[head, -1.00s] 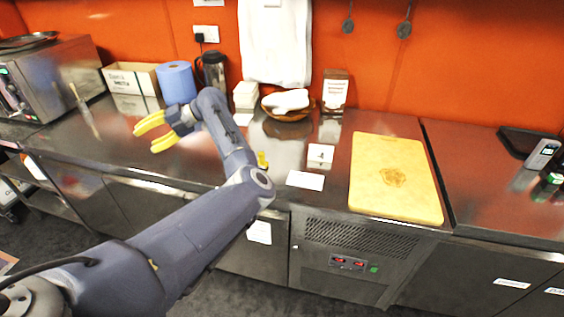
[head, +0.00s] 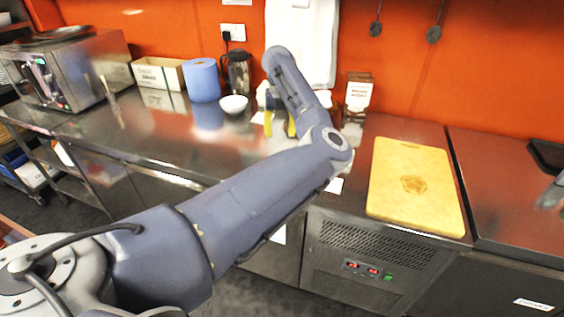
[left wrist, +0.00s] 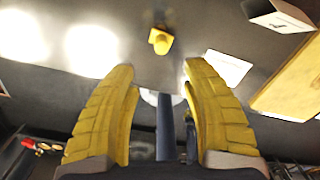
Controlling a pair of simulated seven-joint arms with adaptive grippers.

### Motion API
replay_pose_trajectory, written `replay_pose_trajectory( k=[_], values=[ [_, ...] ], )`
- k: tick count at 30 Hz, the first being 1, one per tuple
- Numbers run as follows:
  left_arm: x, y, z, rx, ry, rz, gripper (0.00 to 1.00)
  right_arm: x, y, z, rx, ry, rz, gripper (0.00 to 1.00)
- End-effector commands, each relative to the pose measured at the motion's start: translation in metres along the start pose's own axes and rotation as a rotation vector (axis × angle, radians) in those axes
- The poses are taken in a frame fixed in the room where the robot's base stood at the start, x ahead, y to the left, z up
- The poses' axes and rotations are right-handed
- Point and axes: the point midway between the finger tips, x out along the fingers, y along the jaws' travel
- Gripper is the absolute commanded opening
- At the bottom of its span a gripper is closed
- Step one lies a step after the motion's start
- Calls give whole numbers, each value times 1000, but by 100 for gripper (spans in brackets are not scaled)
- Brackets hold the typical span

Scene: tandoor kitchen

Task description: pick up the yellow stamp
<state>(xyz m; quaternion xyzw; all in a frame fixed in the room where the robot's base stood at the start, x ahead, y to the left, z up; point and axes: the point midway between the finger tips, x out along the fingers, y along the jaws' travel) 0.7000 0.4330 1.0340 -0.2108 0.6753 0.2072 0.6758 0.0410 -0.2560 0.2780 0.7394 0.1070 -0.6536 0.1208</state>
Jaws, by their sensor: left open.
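The yellow stamp (left wrist: 161,40) stands on the steel counter in the left wrist view, ahead of my fingertips and roughly centred between them. In the head view my left arm hides it. My left gripper (left wrist: 158,78) is open and empty, with its yellow fingers spread wide and apart from the stamp. In the head view the left gripper (head: 280,122) shows partly behind my arm, over the counter. My right gripper cannot be made out.
A white card (left wrist: 228,66) and a small white-topped box (left wrist: 280,16) lie right of the stamp. The cutting board (head: 416,189) lies farther right. A white bowl (head: 233,104), blue roll (head: 202,80) and flask (head: 239,72) stand at the back left. The left counter is mostly clear.

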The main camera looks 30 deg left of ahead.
Motion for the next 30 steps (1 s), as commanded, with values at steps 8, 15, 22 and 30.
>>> replay_pose_trajectory(
  k=[8, 15, 22, 30],
  values=[
    [48, 1, 0, 0, 1, 4, 48, 0, 2, 0, -1, 0, 2, 0],
    [67, 1, 0, -1, 0, 3, 48, 0, 2, 0, -1, 0, 2, 0],
    [79, 0, 1, 1, 1, 5, 48, 0, 2, 0, -1, 0, 2, 0],
    [111, -2, 3, 0, 0, 4, 48, 0, 1, 0, 0, 0, 1, 0]
  ],
)
